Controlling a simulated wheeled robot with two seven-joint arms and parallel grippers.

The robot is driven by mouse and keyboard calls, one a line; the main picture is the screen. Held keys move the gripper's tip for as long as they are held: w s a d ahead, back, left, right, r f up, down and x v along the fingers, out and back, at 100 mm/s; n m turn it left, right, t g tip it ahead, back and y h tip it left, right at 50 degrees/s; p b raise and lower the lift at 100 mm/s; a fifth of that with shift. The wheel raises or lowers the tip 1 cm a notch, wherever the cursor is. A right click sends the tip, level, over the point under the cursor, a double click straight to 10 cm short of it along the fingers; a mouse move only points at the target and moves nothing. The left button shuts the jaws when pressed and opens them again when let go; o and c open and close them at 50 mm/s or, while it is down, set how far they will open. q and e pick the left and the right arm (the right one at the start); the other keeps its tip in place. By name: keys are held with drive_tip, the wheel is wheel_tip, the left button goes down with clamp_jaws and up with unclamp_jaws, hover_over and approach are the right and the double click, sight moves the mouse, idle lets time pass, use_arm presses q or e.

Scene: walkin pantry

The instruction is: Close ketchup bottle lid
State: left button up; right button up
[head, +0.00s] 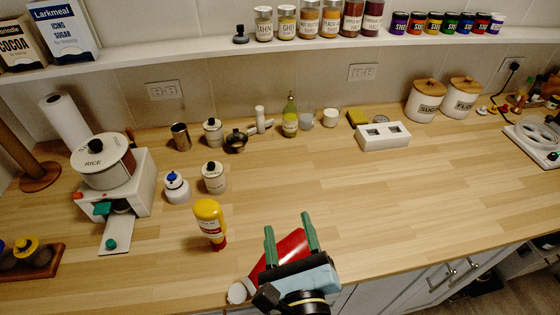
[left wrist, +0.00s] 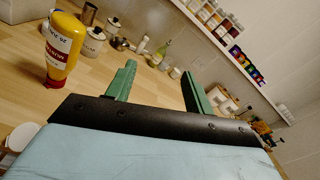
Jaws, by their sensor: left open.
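A red bottle (head: 287,246), which looks like the ketchup, lies on its side near the counter's front edge in the head view, partly hidden by my left gripper. A white round piece (head: 237,292) is at its lower left end; I cannot tell whether it is the lid or whether it is open. My left gripper (head: 289,226) is over the red bottle, with its green fingers apart. In the left wrist view nothing shows between the fingers (left wrist: 158,74). A white-rimmed round thing (left wrist: 20,139) shows at that view's lower left. My right gripper is not in view.
A yellow bottle (head: 209,222) stands upside down on its red cap left of my gripper. A rice dispenser (head: 104,165), jars (head: 213,178) and a white block (head: 384,137) stand farther back. The counter's right middle (head: 400,195) is clear. A shelf (head: 200,48) runs above.

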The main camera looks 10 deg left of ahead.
use_arm(q)
drive_tip(key=p+x, duration=0.1)
drive_tip(key=x, duration=1.1)
drive_tip(key=shift+a, duration=0.15)
drive_tip(key=shift+c, duration=0.8)
clamp_jaws()
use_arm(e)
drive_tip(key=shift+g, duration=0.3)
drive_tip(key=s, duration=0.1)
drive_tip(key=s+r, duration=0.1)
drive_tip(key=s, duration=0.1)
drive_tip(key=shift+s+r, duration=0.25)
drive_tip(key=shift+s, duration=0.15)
use_arm(q)
drive_tip(key=c, duration=0.9)
unclamp_jaws()
drive_tip(key=o, duration=1.1)
drive_tip(key=shift+c, duration=0.2)
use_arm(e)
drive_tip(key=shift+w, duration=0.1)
